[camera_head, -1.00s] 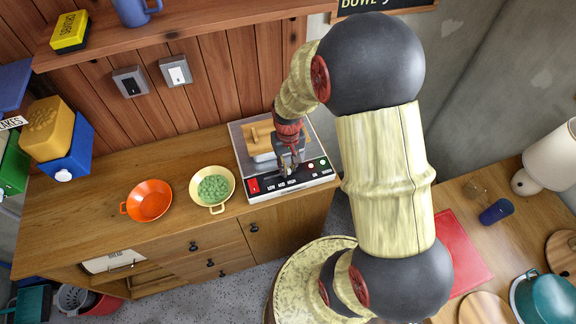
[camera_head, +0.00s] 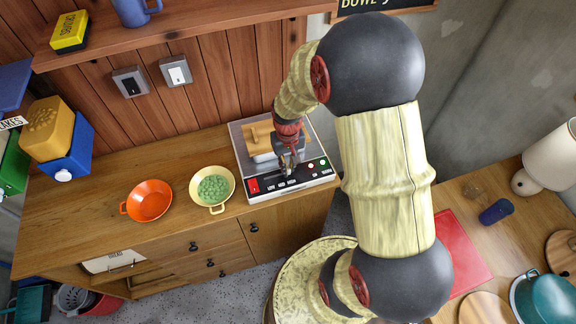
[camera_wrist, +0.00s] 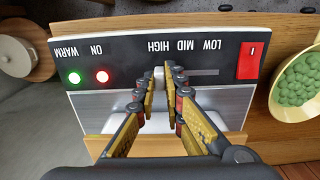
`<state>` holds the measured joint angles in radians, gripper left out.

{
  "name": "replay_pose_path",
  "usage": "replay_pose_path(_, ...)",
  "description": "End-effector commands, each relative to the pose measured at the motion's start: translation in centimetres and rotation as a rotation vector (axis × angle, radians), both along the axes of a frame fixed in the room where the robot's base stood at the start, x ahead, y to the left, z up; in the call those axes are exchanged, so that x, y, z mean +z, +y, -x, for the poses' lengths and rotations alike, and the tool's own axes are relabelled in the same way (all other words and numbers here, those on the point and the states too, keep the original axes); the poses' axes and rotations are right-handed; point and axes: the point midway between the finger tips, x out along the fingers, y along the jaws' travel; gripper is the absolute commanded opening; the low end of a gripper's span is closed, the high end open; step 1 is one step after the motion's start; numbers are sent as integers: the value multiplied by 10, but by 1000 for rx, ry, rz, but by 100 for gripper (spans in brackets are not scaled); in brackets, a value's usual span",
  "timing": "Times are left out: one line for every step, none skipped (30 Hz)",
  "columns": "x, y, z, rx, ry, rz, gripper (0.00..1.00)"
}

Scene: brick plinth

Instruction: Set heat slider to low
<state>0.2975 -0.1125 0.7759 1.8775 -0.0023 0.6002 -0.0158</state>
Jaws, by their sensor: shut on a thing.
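The heat appliance (camera_head: 312,177) is a silver and black box on the wooden counter. Its black front panel (camera_wrist: 125,48) reads LOW, MID, HIGH, upside down in the wrist view. My gripper (camera_head: 289,173) reaches down to this panel. In the wrist view my gripper (camera_wrist: 162,80) is shut on the pale slider knob (camera_wrist: 158,73), level with the HIGH label. The bare slot (camera_wrist: 203,72) runs from the knob toward LOW. The fingers partly hide the knob.
A red rocker switch (camera_wrist: 252,60) sits beyond the LOW end. A green light (camera_wrist: 74,78) and a red light (camera_wrist: 102,76) glow at the other end. A yellow bowl (camera_head: 219,204) of green peas stands close beside the appliance, with an orange pan (camera_head: 149,201) farther left.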

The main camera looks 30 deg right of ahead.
Motion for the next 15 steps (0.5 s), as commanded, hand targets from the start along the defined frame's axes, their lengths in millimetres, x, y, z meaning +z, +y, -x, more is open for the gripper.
replay_pose_path(0,4,-1,2,0,0,0)
replay_pose_path(1,7,-2,3,0,-1,0)
replay_pose_path(1,13,-4,4,0,-1,0)
replay_pose_path(1,18,-6,5,0,-1,0)
replay_pose_path(1,24,-7,5,0,-1,0)
replay_pose_path(1,31,-10,6,0,-1,0)
replay_pose_path(1,37,-11,6,1,-1,0)
replay_pose_path(1,43,-13,6,1,-1,0)
replay_pose_path(1,49,-15,5,0,-1,0)
replay_pose_path(1,54,-16,5,0,-1,0)
replay_pose_path(1,58,-17,5,0,-1,0)
replay_pose_path(1,62,-19,4,0,-1,0)
replay_pose_path(1,65,-20,3,0,-1,0)
replay_pose_path(1,67,-20,3,-1,-2,0)
replay_pose_path(1,69,-21,2,-1,-2,0)
